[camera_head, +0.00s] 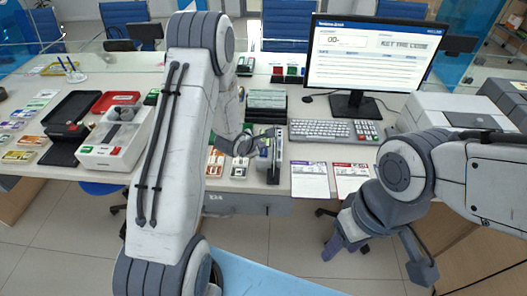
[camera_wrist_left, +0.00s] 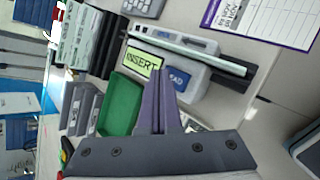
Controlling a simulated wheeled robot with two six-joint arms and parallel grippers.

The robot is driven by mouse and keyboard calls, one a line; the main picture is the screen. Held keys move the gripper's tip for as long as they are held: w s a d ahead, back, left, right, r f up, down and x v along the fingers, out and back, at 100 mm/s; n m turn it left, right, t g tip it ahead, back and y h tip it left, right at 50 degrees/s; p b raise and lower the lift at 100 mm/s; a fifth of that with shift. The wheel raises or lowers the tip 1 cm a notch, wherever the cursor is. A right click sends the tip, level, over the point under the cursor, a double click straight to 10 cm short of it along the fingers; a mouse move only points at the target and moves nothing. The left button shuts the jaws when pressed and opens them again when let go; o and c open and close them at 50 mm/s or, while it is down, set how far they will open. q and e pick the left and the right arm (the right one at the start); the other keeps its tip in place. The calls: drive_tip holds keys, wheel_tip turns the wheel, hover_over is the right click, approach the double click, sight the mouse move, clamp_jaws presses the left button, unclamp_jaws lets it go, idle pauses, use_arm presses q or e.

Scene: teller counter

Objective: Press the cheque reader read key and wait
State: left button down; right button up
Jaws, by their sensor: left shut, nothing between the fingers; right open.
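The cheque reader (camera_head: 264,160) stands near the counter's front edge in the head view. In the left wrist view the cheque reader (camera_wrist_left: 198,75) shows a lit green INSERT display (camera_wrist_left: 143,63) and a blue read key (camera_wrist_left: 179,79), its label partly covered. My left gripper (camera_wrist_left: 158,78) is shut and empty. Its purple fingertips overlap the key's left edge and lie just below the display in that view; I cannot tell whether they touch. In the head view my left gripper (camera_head: 243,146) is partly hidden beside the reader. My right gripper (camera_head: 375,255) is open and empty, in front of the counter.
A keyboard (camera_head: 320,131) and monitor (camera_head: 372,60) stand behind and right of the reader. Two printed forms (camera_head: 310,180) lie to its right. A green tray (camera_wrist_left: 122,104) is close to the left fingers. A white machine (camera_head: 112,145) stands left of my arm.

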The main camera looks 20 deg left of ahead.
idle(0.7)
use_arm(q)
drive_tip(key=shift+f, duration=0.4)
drive_tip(key=shift+f+b, duration=0.4)
drive_tip(key=shift+f, duration=0.05)
idle(0.5)
drive_tip(key=shift+r, duration=0.1)
drive_tip(key=shift+r+p, duration=0.75)
drive_tip(key=shift+p, duration=0.2)
wheel_tip(320, 180, up, 5)
drive_tip(key=p, duration=0.5)
drive_tip(key=shift+r, duration=0.1)
